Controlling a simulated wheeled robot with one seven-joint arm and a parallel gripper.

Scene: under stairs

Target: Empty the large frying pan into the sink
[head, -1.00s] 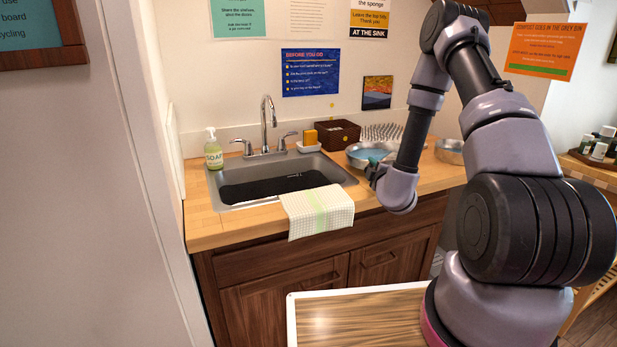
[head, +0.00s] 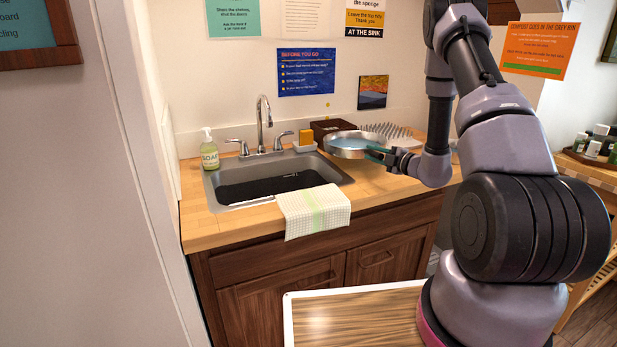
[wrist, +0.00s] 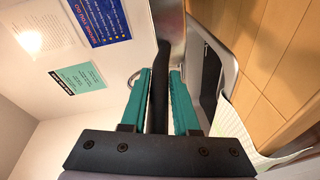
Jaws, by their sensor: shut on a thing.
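The large frying pan (head: 334,153) is a round metal pan with bluish liquid inside. It is raised above the counter, close to the right back corner of the sink (head: 337,175), and looks about level. My gripper (head: 378,155) is shut on its dark handle. In the wrist view my gripper (wrist: 160,88) shows teal fingers on both sides of the black handle (wrist: 158,100), with part of the metal pan (wrist: 172,22) beyond. The sink has a steel rim and a dark basin; its rim (wrist: 229,62) also shows in the wrist view.
A faucet (head: 264,120) stands behind the sink. A soap bottle (head: 209,152) is at its left and an orange sponge (head: 306,137) behind it. A checked towel (head: 313,211) hangs over the front edge. A dark basket (head: 325,126) and a spiked rack (head: 392,131) stand behind the pan.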

